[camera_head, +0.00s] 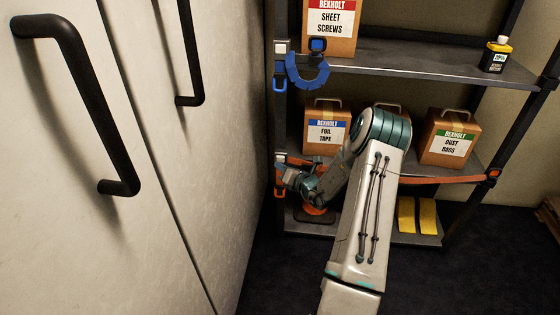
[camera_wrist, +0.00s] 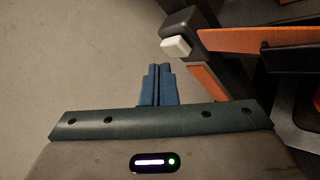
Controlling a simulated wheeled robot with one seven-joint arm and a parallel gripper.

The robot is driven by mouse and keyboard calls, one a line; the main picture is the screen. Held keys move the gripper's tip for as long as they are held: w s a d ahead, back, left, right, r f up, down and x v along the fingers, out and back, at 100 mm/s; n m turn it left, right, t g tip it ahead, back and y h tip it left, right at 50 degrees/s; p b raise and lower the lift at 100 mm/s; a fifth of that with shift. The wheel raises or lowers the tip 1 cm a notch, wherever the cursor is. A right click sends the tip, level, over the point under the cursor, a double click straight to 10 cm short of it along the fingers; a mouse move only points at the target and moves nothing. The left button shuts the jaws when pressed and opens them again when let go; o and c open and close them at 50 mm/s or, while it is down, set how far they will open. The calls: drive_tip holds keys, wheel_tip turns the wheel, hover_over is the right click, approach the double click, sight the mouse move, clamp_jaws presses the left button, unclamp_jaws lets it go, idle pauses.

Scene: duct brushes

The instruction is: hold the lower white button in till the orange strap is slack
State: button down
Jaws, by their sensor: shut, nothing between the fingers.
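The lower white button (camera_wrist: 176,47) sits on a dark housing (camera_wrist: 188,24) at the shelf's left post; in the head view the lower button (camera_head: 279,161) is small. My gripper (camera_wrist: 160,68) is shut and empty, its blue fingertips just short of the button in the wrist picture, with a visible gap. In the head view my gripper (camera_head: 284,174) is close below the button. The orange strap (camera_head: 440,180) runs from this housing across the shelf front to a buckle (camera_head: 493,173) on the right post. My arm hides its middle. It looks nearly straight; its tension is unclear.
A second white button (camera_head: 281,47) is higher on the same post, beside a hanging blue strap (camera_head: 307,75). Boxes of foil tape (camera_head: 327,130) and dust bags (camera_head: 449,140) stand behind the orange strap. A pale cabinet (camera_head: 220,150) is close on the left.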

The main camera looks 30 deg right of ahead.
drive_tip(key=shift+w+d, duration=0.1)
drive_tip(key=shift+w, duration=0.05)
drive_tip(key=shift+w+d, duration=0.15)
drive_tip(key=shift+w, duration=0.05)
drive_tip(key=shift+w+d, duration=0.3)
drive_tip(key=shift+w, duration=0.2)
idle(0.8)
drive_tip(key=shift+s, duration=0.1)
drive_tip(key=shift+s+a, duration=0.55)
drive_tip(key=shift+s, duration=0.2)
drive_tip(key=s+a+p, duration=0.1)
drive_tip(key=s, duration=0.1)
drive_tip(key=s+a, duration=0.1)
drive_tip(key=s, duration=0.1)
drive_tip(key=shift+a+p, duration=0.35)
drive_tip(key=shift+a, duration=0.05)
idle(0.5)
